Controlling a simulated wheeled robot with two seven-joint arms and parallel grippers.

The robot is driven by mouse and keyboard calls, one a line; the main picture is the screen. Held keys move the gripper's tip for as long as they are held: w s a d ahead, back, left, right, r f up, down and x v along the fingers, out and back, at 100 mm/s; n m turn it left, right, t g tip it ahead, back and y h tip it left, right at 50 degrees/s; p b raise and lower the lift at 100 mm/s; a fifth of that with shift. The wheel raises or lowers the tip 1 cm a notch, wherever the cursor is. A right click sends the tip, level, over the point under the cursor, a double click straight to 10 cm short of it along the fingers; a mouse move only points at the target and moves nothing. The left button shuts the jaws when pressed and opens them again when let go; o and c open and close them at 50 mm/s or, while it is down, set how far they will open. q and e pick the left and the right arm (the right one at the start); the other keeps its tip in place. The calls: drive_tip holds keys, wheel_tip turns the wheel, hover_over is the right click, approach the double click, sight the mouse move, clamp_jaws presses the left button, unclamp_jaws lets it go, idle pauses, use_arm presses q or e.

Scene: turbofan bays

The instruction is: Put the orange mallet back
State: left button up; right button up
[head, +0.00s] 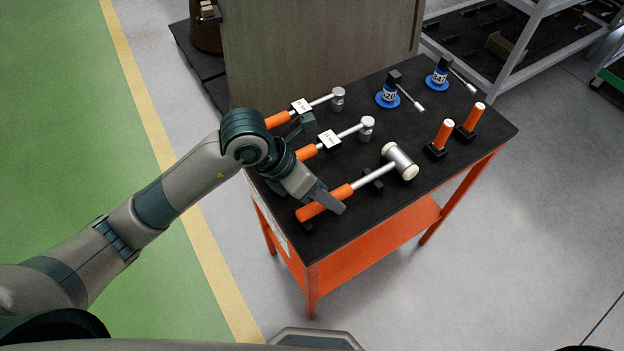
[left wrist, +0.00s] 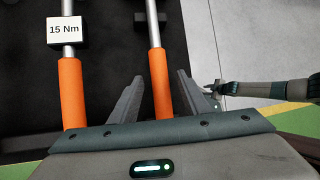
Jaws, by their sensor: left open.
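The orange mallet (head: 325,203) has an orange handle, a metal shaft and a head with pale faces. It lies along the near side of the black-topped table (head: 455,165), over small dark supports. In the left wrist view its handle (left wrist: 160,85) runs between the two fingers. My left gripper (head: 333,203) is open, with its fingers apart on either side of the handle; I cannot tell if they touch it. A small dark arm end, seemingly my right gripper (left wrist: 213,90), shows at the right of the left wrist view, too small to read.
A torque tool with a 15 Nm label (left wrist: 67,30) lies beside the mallet; another orange-handled tool (head: 280,119) is farther back. Two blue-based tools (head: 388,97) and two upright orange handles (head: 444,134) stand on the table. A cabinet (head: 320,50) stands behind.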

use_arm(q)
drive_tip(key=shift+a+r, duration=0.3)
drive_tip(key=shift+r, duration=0.15)
drive_tip(key=b+v, duration=0.3)
drive_tip(key=v, duration=1.3)
use_arm(e)
drive_tip(key=w+a+t, duration=0.2)
drive_tip(key=w+a, duration=0.2)
drive_tip(key=w, duration=0.6)
drive_tip(key=shift+a+r+t+y, duration=0.15)
drive_tip(key=shift+t+y, duration=0.25)
use_arm(q)
drive_tip(key=shift+a+r, duration=0.1)
use_arm(e)
drive_tip(key=shift+w, duration=0.2)
drive_tip(key=shift+w, duration=0.6)
drive_tip(key=shift+s, duration=0.1)
